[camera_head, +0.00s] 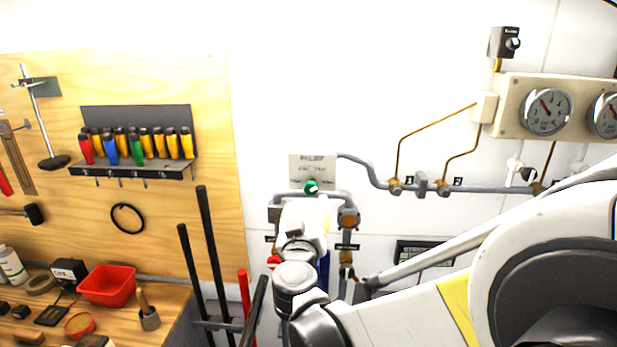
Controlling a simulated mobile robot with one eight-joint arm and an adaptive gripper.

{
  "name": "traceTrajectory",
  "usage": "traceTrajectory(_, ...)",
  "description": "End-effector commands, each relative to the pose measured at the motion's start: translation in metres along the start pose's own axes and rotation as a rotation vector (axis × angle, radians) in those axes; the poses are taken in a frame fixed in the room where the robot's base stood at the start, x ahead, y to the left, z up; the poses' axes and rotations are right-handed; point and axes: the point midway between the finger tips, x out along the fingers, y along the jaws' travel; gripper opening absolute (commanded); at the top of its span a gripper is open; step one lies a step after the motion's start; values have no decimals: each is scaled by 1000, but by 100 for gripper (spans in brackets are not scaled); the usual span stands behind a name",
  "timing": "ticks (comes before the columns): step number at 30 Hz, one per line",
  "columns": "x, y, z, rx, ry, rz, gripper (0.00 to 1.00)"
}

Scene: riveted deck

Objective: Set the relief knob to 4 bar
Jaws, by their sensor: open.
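A small black box with a round knob (513,43) on its right side sits at the top right, above the gauge panel. It looks like the relief knob, but its label and scale are too small to read. A round dial gauge (546,111) is on the cream panel; its reading is not legible. A second gauge (607,115) is cut by the right edge. My white arm reaches from the right across the lower middle, and its wrist stands in front of the pipework. My gripper's fingers cannot be made out; the wrist hides them. The wrist is well left of the knob.
Grey pipes with brass valves (396,187) run along the white wall. A metal plate (313,168) with a green knob (311,187) is above my wrist. At left are a wooden tool board (60,80), a screwdriver rack (135,172) and a bench with a red bin (107,286).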

Motion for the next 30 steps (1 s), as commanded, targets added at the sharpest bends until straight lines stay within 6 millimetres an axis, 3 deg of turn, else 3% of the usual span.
traceTrajectory(6, 45, 2, 1, 0, -2, 3, 55)
traceTrajectory(12, 78, 2, 1, 0, -3, 3, 55)
traceTrajectory(18, 91, 1, 1, 0, -3, 2, 55)
traceTrajectory(25, 91, 1, 1, 0, -3, 2, 55)
traceTrajectory(26, 91, 1, 1, 0, -3, 2, 54)
traceTrajectory(30, 91, 1, 1, 0, -3, 2, 11)
